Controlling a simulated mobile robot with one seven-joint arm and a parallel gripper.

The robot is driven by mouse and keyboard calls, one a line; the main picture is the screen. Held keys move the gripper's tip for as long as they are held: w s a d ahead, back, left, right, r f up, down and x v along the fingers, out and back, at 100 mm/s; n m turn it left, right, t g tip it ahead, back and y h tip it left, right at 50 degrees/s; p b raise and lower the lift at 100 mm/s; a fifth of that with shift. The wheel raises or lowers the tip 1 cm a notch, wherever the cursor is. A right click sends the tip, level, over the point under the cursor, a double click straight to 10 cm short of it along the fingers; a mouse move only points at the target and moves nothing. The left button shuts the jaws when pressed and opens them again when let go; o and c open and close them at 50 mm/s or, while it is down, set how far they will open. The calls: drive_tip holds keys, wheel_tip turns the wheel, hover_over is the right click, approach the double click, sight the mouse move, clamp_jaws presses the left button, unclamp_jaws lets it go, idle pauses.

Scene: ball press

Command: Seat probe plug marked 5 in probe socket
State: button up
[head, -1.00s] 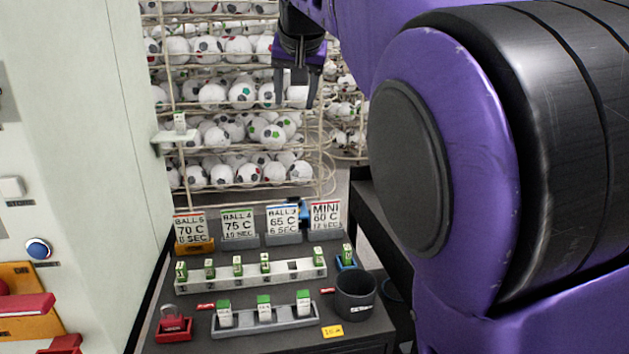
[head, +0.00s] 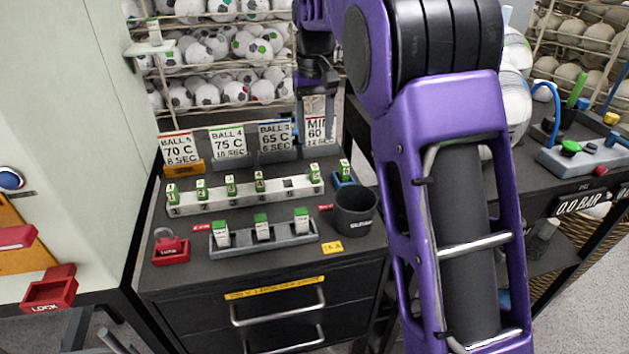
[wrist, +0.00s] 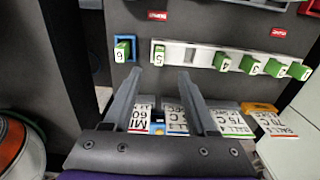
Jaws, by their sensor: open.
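A green-topped white plug (head: 345,170) stands in a small blue holder (head: 339,180) at the right end of the white rail (head: 245,195). It also shows in the wrist view (wrist: 122,50). Another such plug (head: 315,172) stands in the rail's end slot. The slot beside it (head: 288,184) is empty, and several plugs fill the others.
Temperature signs (head: 229,142) stand behind the rail. A grey rack (head: 263,236) with white-and-green blocks, a dark cup (head: 355,210) and a red lock piece (head: 170,247) are in front. A pale cabinet wall (head: 70,120) is at left. My arm covers the right middle.

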sight(315, 167)
drive_tip(key=f+b, duration=0.1)
drive_tip(key=f, duration=0.4)
drive_tip(key=f+b, duration=0.1)
drive_tip(key=f, duration=0.4)
drive_tip(key=shift+w+f, duration=0.2)
drive_tip(key=shift+f, duration=0.05)
drive_tip(key=shift+c, duration=0.3)
clamp_jaws()
